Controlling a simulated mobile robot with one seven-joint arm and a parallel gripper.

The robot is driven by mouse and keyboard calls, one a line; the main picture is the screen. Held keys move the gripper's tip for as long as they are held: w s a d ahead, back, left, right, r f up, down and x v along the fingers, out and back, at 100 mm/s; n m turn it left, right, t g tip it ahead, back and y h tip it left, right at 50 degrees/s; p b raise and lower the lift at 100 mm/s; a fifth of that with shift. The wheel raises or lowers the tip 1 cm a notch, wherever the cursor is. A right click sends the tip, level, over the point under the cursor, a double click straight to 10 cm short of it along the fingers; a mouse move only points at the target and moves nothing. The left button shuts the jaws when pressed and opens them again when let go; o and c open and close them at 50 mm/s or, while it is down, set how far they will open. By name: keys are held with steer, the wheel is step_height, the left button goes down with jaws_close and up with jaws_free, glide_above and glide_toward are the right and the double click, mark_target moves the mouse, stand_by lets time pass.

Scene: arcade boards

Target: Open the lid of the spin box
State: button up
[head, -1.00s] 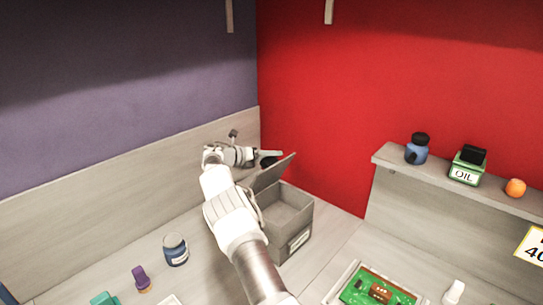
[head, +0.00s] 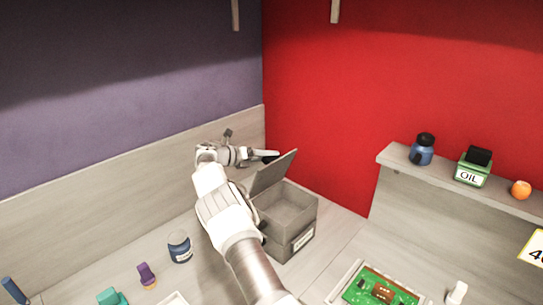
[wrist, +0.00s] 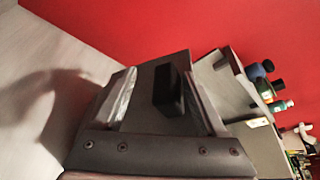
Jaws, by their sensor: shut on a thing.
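The spin box (head: 303,243) is a grey open-topped box with a pale label on its front, standing in the corner of the counter. Its grey lid (head: 274,174) stands raised, tilted up from the box's left-back side, and the inside of the box shows empty.
A blue jar (head: 179,248), a purple item (head: 147,275) and a teal item (head: 112,298) stand left of my arm. A green circuit board (head: 382,290) lies at the front right. The right shelf (head: 440,183) holds a blue bottle, an oil can and an orange item.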

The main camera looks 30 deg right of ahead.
steer(key=w+f+p+v, duration=0.1)
steer(key=f+v, duration=0.1)
steer(key=v, duration=1.4)
steer(key=shift+w+a, duration=0.3)
steer(key=shift+a, duration=0.2)
stand_by(0.4)
steer(key=shift+r+p, duration=0.15)
steer(key=shift+p, duration=0.35)
